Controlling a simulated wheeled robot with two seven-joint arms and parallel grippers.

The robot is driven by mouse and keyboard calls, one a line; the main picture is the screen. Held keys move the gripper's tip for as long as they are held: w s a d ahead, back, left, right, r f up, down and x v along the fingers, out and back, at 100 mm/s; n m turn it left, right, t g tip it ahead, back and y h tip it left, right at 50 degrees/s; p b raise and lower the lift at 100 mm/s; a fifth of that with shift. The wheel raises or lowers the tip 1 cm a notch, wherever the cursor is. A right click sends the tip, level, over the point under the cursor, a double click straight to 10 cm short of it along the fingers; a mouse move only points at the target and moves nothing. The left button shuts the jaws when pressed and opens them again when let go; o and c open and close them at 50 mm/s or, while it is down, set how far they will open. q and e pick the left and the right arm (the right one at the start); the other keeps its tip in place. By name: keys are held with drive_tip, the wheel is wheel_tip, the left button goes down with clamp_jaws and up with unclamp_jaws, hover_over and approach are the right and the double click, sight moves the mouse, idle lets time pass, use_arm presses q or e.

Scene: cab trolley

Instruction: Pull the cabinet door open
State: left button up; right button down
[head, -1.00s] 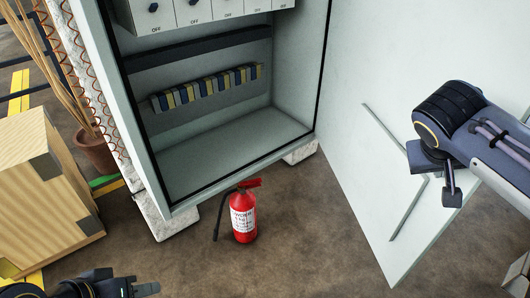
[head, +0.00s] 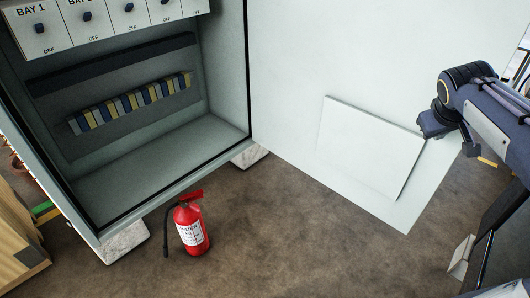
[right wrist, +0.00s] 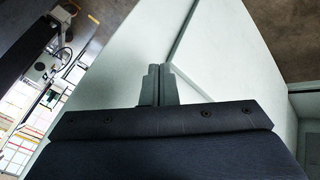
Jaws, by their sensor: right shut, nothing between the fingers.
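The grey-white cabinet (head: 226,70) stands open at the left in the head view. Its pale door (head: 300,60) is swung wide to the right, inner face toward me, with a raised rectangular panel (head: 365,145) low on it. My right gripper (head: 470,147) is at the door's right side, by the panel's right end. In the right wrist view its fingers (right wrist: 158,85) are closed together and empty, with the door (right wrist: 225,60) just beyond them. Whether they touch the door I cannot tell. The door handle is not visible. My left gripper is out of view.
A red fire extinguisher (head: 190,225) stands on the brown floor in front of the cabinet. A wooden crate (head: 18,240) is at the lower left. Bay switches (head: 87,16) and a terminal strip (head: 130,102) are inside the cabinet. Floor below the door is clear.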

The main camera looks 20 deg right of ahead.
drive_tip(key=shift+w+d, duration=0.15)
drive_tip(key=shift+d, duration=0.1)
drive_tip(key=shift+r, duration=0.15)
drive_tip(key=v, duration=0.7)
drive_tip(key=shift+a+r, duration=0.2)
